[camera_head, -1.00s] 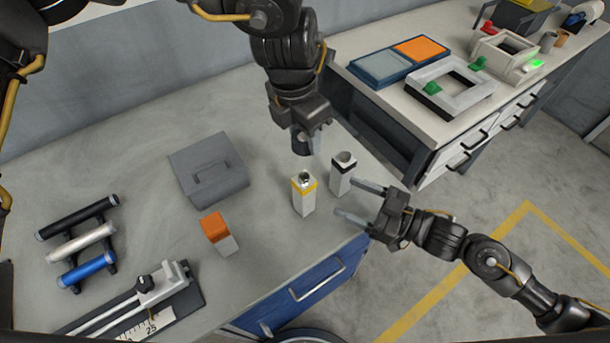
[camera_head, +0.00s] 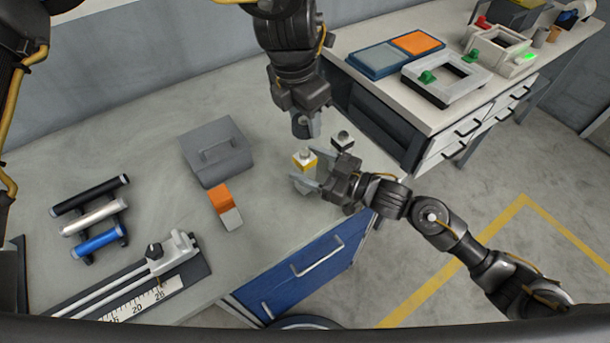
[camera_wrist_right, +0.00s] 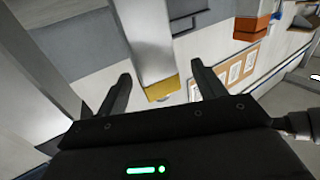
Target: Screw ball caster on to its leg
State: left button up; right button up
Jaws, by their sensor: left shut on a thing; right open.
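A white leg with a yellow band (camera_head: 305,159) and a small metal top stands upright on the bench. My right gripper (camera_head: 312,178) has its open fingers around this leg's sides. In the right wrist view the leg's yellow band (camera_wrist_right: 161,88) shows between the two spread fingers, with gaps on both sides. My left gripper (camera_head: 304,112) is shut on a dark grey cylindrical piece, probably the ball caster (camera_head: 306,128), held above and apart from the leg. A second leg with a dark top (camera_head: 343,139) stands just behind my right gripper, which hides its lower part.
A grey box (camera_head: 216,156) and an orange-and-white block (camera_head: 226,207) stand to the left. Black, white and blue cylinders (camera_head: 98,242) lie on a rack. A measuring slide (camera_head: 158,283) lies at the front left. The bench edge is close at right.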

jog(key=shift+w+a, duration=0.25)
jog(key=shift+a, duration=0.15)
pick_arm(q)
jog(key=shift+w+f, duration=0.3)
jog(key=shift+w, duration=0.25)
pick_arm(e)
jog(key=shift+w+a+f, duration=0.25)
jog(key=shift+w+f, duration=0.05)
jog(key=shift+w, duration=0.25)
pick_arm(q)
jog(key=shift+s+r, duration=0.15)
jog(key=shift+s, duration=0.15)
pick_arm(e)
jog(key=shift+s+r, duration=0.15)
jog(key=shift+s, duration=0.1)
jog(key=shift+c, duration=1.1)
pick_arm(q)
jog(key=shift+w, duration=0.15)
pick_arm(e)
jog(key=shift+w, duration=0.1)
jog(key=c, duration=0.7)
grip_shut()
pick_arm(q)
send_over(306, 150)
jog(key=shift+s+a+f, duration=0.15)
jog(key=shift+f, duration=1.15)
jog(key=shift+s+a+f, duration=0.1)
jog(key=shift+s+f, duration=0.05)
jog(key=shift+f, duration=1.1)
jog(key=shift+f, duration=0.1)
